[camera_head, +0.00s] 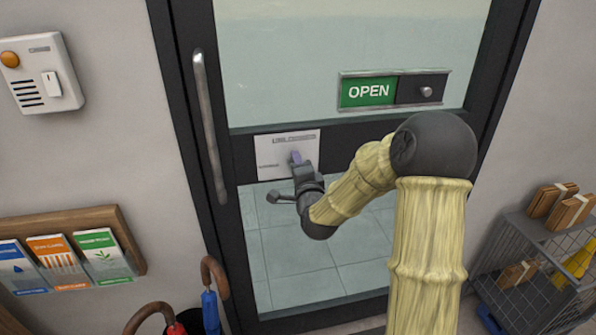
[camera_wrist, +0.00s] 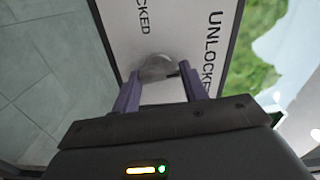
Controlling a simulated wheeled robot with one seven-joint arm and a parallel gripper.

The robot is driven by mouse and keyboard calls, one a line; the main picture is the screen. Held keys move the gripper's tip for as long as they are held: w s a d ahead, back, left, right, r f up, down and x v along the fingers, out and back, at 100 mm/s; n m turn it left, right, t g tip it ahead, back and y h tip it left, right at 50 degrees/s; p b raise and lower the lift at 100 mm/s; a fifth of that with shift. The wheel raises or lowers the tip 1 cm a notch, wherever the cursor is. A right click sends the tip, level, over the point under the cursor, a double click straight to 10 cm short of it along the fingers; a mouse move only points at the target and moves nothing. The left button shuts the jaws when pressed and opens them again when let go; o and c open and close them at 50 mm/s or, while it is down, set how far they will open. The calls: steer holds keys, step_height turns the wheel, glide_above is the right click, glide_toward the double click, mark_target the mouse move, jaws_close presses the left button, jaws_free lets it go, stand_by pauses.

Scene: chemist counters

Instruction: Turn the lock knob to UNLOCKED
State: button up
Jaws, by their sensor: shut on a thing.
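The white lock plate (camera_head: 270,152) is fixed on the dark middle rail of the glass door. In the wrist view the plate (camera_wrist: 115,22) carries the words UNLOCKED at the right and part of another word ending in CKED at the top. A round grey knob (camera_wrist: 157,65) sits on the plate between the purple fingers of my gripper (camera_wrist: 160,74). The fingers are shut on the knob, one at each side. A small dark mark shows at the knob's right edge. In the head view my gripper (camera_head: 296,158) reaches the plate and hides the knob.
A vertical door handle (camera_head: 210,125) stands left of the plate. An OPEN sign (camera_head: 368,91) with a slider is above right. Umbrellas (camera_head: 210,300) stand below left. A leaflet rack (camera_head: 130,240) hangs at left, and a wire basket (camera_head: 530,270) stands at right.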

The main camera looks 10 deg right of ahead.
steer(key=shift+m, duration=0.7)
steer(key=shift+w+r, duration=0.1)
steer(key=o, duration=1)
steer(key=shift+a, duration=0.1)
steer(key=shift+s+b, duration=6.7)
steer(key=shift+s, duration=2.1)
